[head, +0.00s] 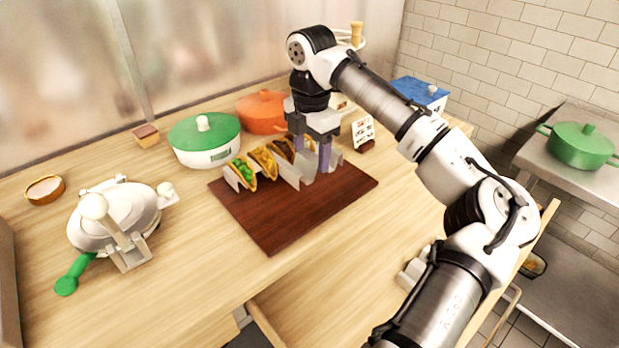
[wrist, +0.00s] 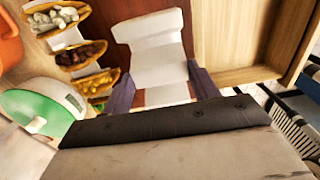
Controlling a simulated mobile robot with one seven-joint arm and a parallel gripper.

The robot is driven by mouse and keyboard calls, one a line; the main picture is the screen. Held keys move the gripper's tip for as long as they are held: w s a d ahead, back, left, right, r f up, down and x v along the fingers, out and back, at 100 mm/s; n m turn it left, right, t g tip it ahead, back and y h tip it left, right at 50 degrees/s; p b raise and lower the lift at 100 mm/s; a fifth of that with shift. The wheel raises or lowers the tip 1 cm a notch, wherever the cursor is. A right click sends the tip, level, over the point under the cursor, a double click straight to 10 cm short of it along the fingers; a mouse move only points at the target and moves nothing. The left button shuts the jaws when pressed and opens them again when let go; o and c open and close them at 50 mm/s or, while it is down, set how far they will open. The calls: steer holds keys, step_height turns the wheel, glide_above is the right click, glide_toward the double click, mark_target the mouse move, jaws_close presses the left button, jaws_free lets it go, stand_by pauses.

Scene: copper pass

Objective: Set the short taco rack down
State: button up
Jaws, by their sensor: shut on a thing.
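My gripper (head: 312,158) has its two purple fingers shut on the short taco rack, an empty pale metal rack with a folded, wavy shape. The rack (wrist: 158,65) shows between the fingers in the wrist view. In the head view it is partly hidden by the fingers, over the back right part of the dark red-brown board (head: 290,220). It is low at the board; I cannot tell whether it touches. Beside it on the left, filled tacos (head: 263,160) stand in another metal rack (head: 233,179), close to the held one.
Behind the board are a green-lidded white pot (head: 205,140), an orange pot (head: 262,112) and a small card stand (head: 363,134). A tortilla press (head: 115,215) with a green handle stands at the left. The front of the board is clear.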

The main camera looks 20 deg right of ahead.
mark_target(311, 157)
steer(key=shift+f+p, duration=0.55)
steer(key=shift+f, duration=3.4)
steer(key=o, duration=1)
steer(key=shift+f, duration=0.15)
steer(key=shift+o, duration=0.2)
step_height(311, 157, up, 12)
steer(key=shift+r+b, duration=0.15)
steer(key=shift+b, duration=0.8)
